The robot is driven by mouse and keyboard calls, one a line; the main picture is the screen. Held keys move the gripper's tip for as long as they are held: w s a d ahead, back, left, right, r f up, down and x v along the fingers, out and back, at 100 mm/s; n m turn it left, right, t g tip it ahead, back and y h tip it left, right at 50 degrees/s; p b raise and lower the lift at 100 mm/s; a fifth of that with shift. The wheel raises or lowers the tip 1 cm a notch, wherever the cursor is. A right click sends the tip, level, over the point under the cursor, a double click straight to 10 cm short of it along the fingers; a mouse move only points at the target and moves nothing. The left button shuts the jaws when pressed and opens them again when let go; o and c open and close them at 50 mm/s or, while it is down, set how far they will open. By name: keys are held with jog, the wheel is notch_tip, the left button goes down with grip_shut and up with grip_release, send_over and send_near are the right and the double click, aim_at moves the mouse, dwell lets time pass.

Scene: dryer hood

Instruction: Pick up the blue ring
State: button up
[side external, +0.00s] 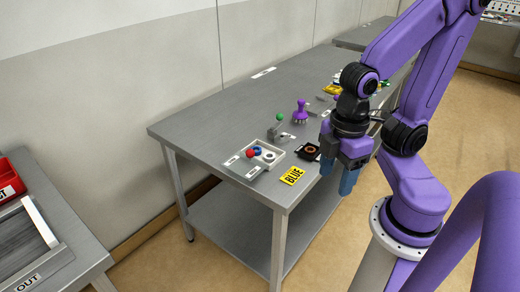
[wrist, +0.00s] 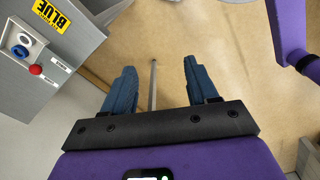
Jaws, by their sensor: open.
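The blue ring (side external: 258,150) sits in a white tray (side external: 247,171) near the front end of the steel table. The ring also shows in the wrist view (wrist: 20,52), at the upper left in the tray. My gripper (side external: 345,177) is in the air past the right edge of the table, to the right of the tray and clear of it. In the wrist view its two blue fingers (wrist: 154,82) are spread apart with nothing between them, over the floor.
Beside the ring are a red ball (side external: 250,154) and a white ring (side external: 269,156). A yellow BLUE sign (side external: 292,176) lies between the tray and my gripper. A black holder (side external: 308,151), a green ball (side external: 280,117) and a purple object (side external: 301,111) stand behind.

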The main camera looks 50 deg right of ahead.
dwell(0.4)
jog(key=shift+c, duration=0.6)
jog(key=w+m, duration=0.5)
jog(key=w, duration=0.6)
jog(key=m+t+h, duration=0.2)
jog(key=m+t, duration=0.1)
jog(key=m, duration=0.9)
send_over(256, 151)
jog(key=s, duration=0.2)
jog(key=f, duration=1)
jog(key=a+f, duration=0.1)
jog(key=f, duration=0.5)
jog(key=shift+s, duration=0.15)
jog(key=shift+x, duration=2.85)
